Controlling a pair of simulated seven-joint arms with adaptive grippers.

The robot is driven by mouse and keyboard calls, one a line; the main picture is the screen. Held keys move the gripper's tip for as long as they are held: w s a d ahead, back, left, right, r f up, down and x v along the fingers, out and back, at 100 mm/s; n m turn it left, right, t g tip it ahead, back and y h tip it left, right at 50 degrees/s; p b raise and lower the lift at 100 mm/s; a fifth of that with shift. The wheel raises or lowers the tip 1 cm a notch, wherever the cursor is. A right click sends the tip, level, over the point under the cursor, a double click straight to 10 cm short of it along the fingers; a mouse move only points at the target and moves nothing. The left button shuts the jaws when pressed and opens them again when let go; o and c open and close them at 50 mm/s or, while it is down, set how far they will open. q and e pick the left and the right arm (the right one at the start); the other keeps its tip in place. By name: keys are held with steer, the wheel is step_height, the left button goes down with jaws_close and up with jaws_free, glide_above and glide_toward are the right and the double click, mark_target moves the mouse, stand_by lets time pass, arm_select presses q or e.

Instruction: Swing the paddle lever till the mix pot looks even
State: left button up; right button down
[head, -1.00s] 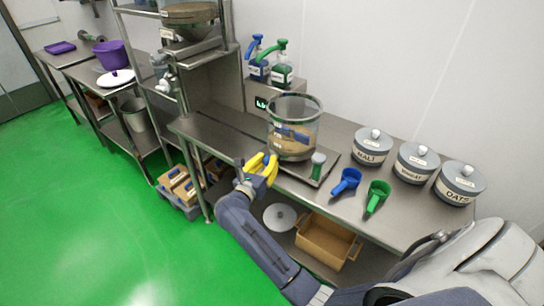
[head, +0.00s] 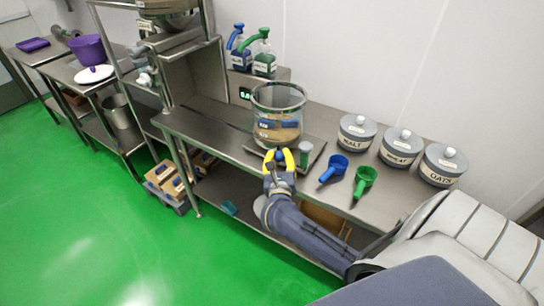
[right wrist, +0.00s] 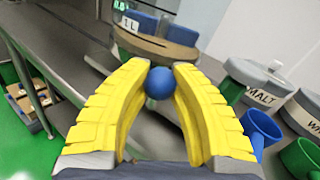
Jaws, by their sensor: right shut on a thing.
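The mix pot (head: 278,108) is a clear cylinder on the steel bench, with a tan-brown mass low inside and some blue showing in front of it. Its lower part also shows in the right wrist view (right wrist: 160,45). I cannot tell whether the contents are even. My right gripper (head: 280,156), with yellow fingers, is at the front of the pot. In the right wrist view its fingers (right wrist: 160,72) are closed around a round blue knob (right wrist: 159,84), seemingly the end of the paddle lever. The rest of the lever is hidden. My left gripper is out of view.
A small green-grey cylinder (head: 305,152) stands close right of the pot. Blue (head: 334,169) and green (head: 364,182) scoops lie further right, before lidded tins marked malt (head: 357,133), wheat (head: 401,147) and oats (head: 442,165). Pump bottles (head: 264,62) stand behind. Bench left of the pot is clear.

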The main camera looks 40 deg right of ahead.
steer(key=shift+s+d+r, duration=0.2)
steer(key=shift+d+r, duration=0.05)
steer(key=shift+d, duration=0.2)
steer(key=c, duration=1.5)
jaws_free()
steer(key=shift+s, duration=0.1)
steer(key=o, duration=0.5)
steer(key=shift+f, duration=0.1)
steer(key=v, duration=1.2)
